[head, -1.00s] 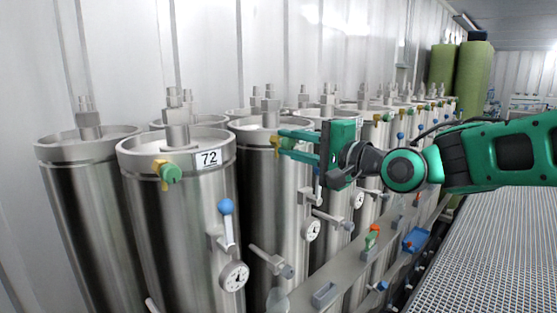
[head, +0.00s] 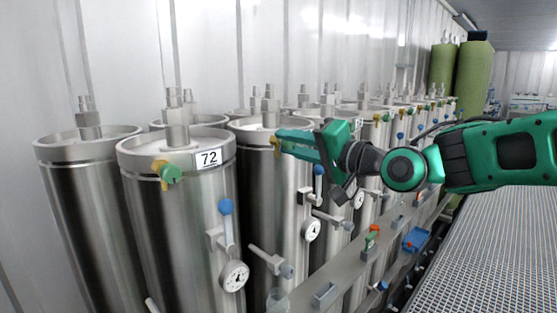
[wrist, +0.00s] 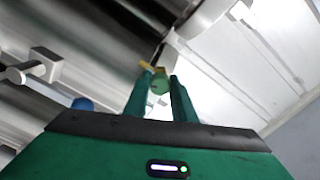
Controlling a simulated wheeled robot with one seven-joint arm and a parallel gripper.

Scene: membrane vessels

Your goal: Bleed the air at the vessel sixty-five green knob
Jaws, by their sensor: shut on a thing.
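My gripper (head: 281,141) reaches in from the right to the upper front of the steel vessel (head: 258,190) just right of the vessel marked 72. In the wrist view its two fingers (wrist: 160,79) are closed on a green knob (wrist: 159,84) on a yellow fitting (wrist: 146,66). In the head view the fingers hide the green knob, and only the yellow fitting (head: 275,143) shows beside the tips. The fingers overlap in a tilted stance there. I cannot read a number on this vessel; my gripper covers that part of it.
The vessel marked 72 (head: 208,158) stands to the left with its own green knob (head: 171,174) and a blue-topped lever (head: 225,207). Gauges and valve handles stick out below my gripper.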

